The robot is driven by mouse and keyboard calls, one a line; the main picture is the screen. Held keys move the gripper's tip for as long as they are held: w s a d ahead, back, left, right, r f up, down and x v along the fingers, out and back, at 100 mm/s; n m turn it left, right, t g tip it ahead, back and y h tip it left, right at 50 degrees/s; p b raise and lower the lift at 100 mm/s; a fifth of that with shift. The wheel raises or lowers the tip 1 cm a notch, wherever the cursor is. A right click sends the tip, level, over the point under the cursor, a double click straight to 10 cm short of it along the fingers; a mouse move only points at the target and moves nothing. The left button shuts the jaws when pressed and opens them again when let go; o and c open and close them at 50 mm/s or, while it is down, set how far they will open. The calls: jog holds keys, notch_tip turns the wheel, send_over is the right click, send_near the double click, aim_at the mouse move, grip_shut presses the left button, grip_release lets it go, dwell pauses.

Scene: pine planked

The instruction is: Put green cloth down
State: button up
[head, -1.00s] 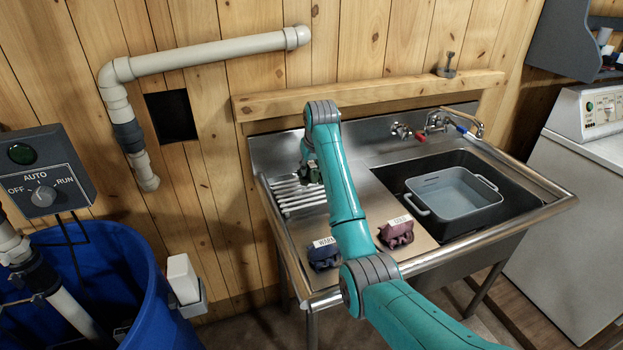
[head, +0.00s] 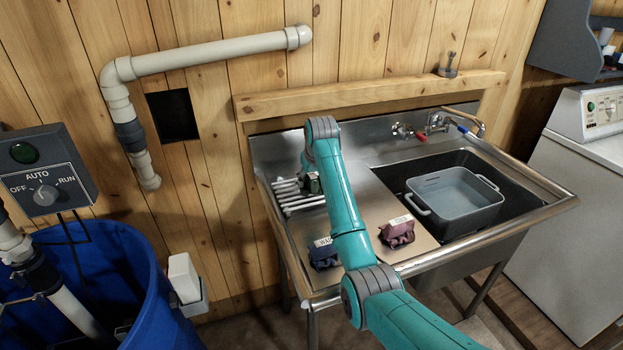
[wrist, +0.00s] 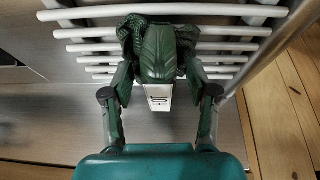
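The green cloth (wrist: 158,52) is a dark green, bunched bundle with a white label tag (wrist: 159,98). In the head view the green cloth (head: 313,184) is at the rack (head: 290,196) on the left of the sink unit, partly hidden by my arm. Whether its underside rests on the bars is hard to tell.
A dark blue cloth (head: 323,255) and a maroon cloth (head: 397,234), both labelled, lie on the steel drainboard's front part. A grey tub (head: 455,197) sits in the basin to the right. Taps (head: 437,123) and a wooden ledge (head: 370,98) are behind.

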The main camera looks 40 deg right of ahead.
jog(key=shift+r, duration=0.15)
jog(key=v, duration=1.2)
jog(key=shift+w, duration=0.1)
